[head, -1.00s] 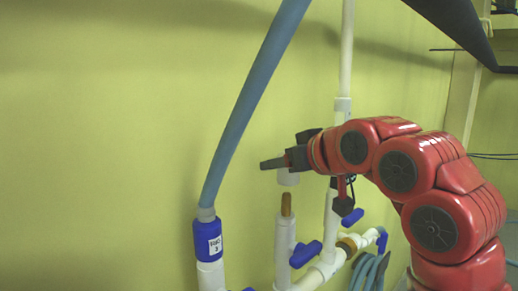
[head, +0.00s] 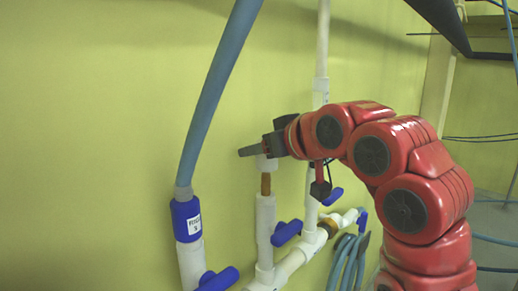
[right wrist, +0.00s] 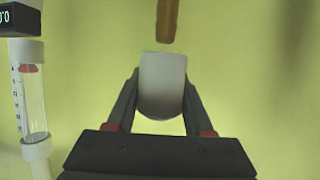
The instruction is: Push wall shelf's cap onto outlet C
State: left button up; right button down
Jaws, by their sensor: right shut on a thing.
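My right gripper (head: 262,150) is at the end of the red arm in the head view, shut on a white cap (head: 267,163). The right wrist view shows the white cap (right wrist: 162,85) between the two dark fingers. A brass-coloured outlet stub (head: 266,185) stands upright on a white pipe, directly below the cap in the head view. In the right wrist view the stub (right wrist: 167,20) ends just short of the cap, with a narrow gap. I see no letter C on this outlet. My left gripper is not in view.
White pipes with blue valve handles (head: 286,232) stand below and beside the outlet. A blue hose (head: 215,100) rises from a labelled blue collar (head: 186,220) at left. Coiled hoses (head: 347,262) hang at lower right. A glass tube (right wrist: 33,95) shows in the right wrist view.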

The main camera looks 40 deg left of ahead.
aim_at(259, 169)
jog(key=shift+f, duration=0.2)
jog(key=shift+d, duration=0.15)
jog(key=shift+f, duration=0.1)
jog(key=shift+f+b, duration=0.35)
jog(key=shift+b, duration=0.15)
jog(key=shift+a+f, duration=0.2)
jog(key=shift+f, duration=0.15)
jog(key=shift+f+b, duration=0.3)
jog(key=shift+b, duration=0.2)
jog(key=shift+w+a, duration=0.1)
jog(key=shift+f+b, duration=0.35)
jog(key=shift+f, duration=0.15)
jog(key=shift+f+b, duration=0.3)
